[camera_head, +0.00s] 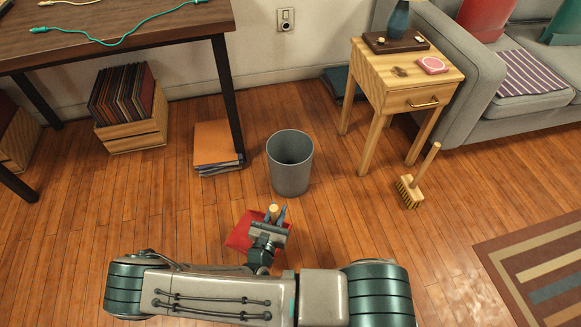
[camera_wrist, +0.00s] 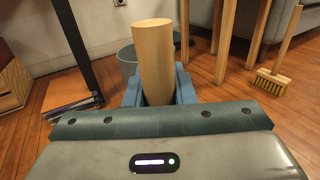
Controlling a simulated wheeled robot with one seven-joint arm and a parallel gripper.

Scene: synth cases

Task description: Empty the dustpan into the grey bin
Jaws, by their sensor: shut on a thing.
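The grey bin (camera_head: 290,165) stands upright on the wooden floor in the middle of the head view, with its open top facing up. The red dustpan (camera_head: 240,232) is just in front of the bin and to its left, partly hidden by my gripper (camera_head: 274,213). My gripper is shut on the dustpan's round wooden handle, which stands up between the fingers in the wrist view (camera_wrist: 153,60). The bin (camera_wrist: 127,60) shows partly behind the handle there. What lies in the dustpan is hidden, and I cannot tell its height above the floor.
A wooden brush (camera_head: 412,190) stands on the floor at right, near a small side table (camera_head: 385,80). A stack of folders (camera_head: 215,148) lies left of the bin by a desk leg (camera_head: 228,95). A striped rug (camera_head: 540,270) lies at lower right. Floor around the bin is clear.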

